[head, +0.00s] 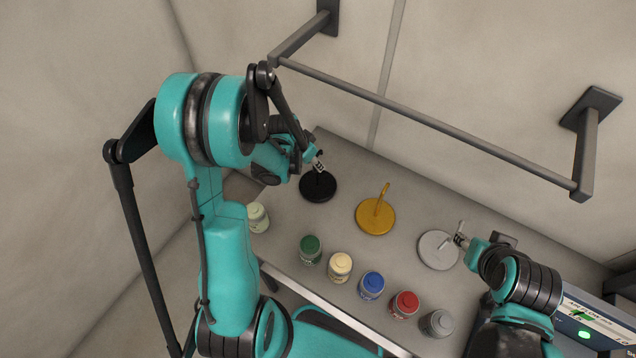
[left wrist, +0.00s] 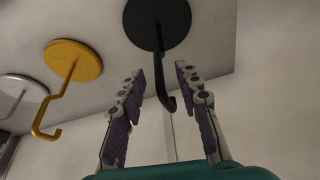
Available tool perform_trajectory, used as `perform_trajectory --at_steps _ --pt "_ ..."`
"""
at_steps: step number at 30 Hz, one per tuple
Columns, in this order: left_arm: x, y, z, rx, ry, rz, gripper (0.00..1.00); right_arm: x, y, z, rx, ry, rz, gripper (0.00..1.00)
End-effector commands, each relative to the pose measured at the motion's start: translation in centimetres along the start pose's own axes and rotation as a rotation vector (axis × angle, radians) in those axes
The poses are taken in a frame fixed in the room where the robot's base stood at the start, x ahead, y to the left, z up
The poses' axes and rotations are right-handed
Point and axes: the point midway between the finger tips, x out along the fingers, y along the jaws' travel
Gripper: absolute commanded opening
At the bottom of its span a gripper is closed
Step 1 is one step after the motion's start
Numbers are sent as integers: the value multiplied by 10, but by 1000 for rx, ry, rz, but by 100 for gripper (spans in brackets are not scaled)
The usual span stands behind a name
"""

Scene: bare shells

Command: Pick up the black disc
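The black disc (head: 318,190) lies flat on the grey table at the back left, and a black hooked rod rises from it. In the left wrist view the black disc (left wrist: 158,18) is at the top, with its hooked rod running down between my fingers. My left gripper (head: 319,163) is just above the disc; it is open in the left wrist view (left wrist: 159,72), with gaps on both sides of the rod. My right gripper (head: 461,239) is beside the hook of the silver disc (head: 436,252); its fingers are too small to judge.
A gold disc (head: 374,219) with a hook stands between the black and silver discs. Several lidded jars, including a green one (head: 310,249) and a red one (head: 405,304), line the front edge. A grey wall rail (head: 420,122) crosses above the table.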

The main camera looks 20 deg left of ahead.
Motion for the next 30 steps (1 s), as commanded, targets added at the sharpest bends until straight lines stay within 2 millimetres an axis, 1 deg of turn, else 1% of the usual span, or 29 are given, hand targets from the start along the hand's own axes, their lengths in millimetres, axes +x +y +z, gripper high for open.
perform_trajectory --at_steps 1,4,7,12,13,16,17,30 --pt "8 0 0 1 0 0 34 1 0 0 0 0 0 40" --pt "16 0 0 0 0 0 34 1 0 1 0 0 0 40" --pt "20 0 0 0 0 0 34 1 0 1 0 0 0 40" --pt "19 0 0 0 0 0 34 1 0 1 0 0 0 40" --pt "19 0 0 0 0 0 28 1 0 1 0 0 0 40" --pt "19 0 0 0 0 0 2 1 0 1 0 0 0 40" --pt "19 0 0 0 0 0 0 1 0 1 0 0 0 40" --pt "16 0 -1 0 0 0 0 1 0 0 0 0 0 40"
